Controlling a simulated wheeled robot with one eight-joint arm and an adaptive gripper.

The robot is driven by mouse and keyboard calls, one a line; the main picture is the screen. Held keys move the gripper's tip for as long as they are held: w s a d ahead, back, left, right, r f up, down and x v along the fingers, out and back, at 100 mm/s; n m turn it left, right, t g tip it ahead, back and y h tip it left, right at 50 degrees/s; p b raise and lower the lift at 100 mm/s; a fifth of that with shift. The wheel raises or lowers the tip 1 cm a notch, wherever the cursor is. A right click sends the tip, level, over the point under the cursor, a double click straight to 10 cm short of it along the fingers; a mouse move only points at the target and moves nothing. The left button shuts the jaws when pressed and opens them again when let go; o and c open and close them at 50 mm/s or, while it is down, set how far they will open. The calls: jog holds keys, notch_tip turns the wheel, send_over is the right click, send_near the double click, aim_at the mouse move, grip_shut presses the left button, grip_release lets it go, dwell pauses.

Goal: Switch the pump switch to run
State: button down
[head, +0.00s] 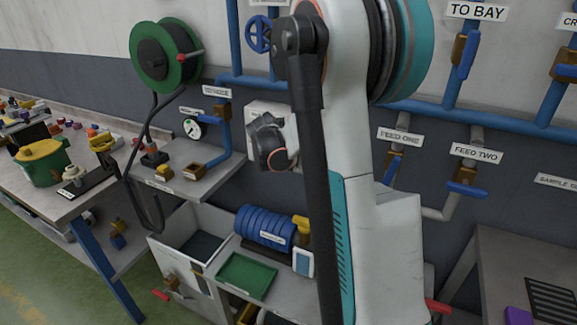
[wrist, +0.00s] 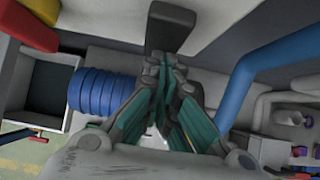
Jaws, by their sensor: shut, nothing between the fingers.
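In the wrist view a black handle-like block (wrist: 170,25) stands at the top centre, just beyond my fingertips. My gripper (wrist: 165,72) has its dark and teal fingers closed together, with nothing between them. Whether the fingertips touch the block cannot be told. My arm covers much of the middle of the head view, and my gripper cannot be made out clearly there.
A blue hose coil (head: 263,226) and a green tray (head: 247,274) are below the box. The coil also shows in the wrist view (wrist: 98,91), left of my fingers. A blue pipe (wrist: 262,75) slants at right. A gauge shelf (head: 190,183) stands left.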

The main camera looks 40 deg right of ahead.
jog(key=shift+d+f, duration=0.15)
jog(key=shift+r, duration=0.2)
jog(key=shift+r+p, duration=0.65)
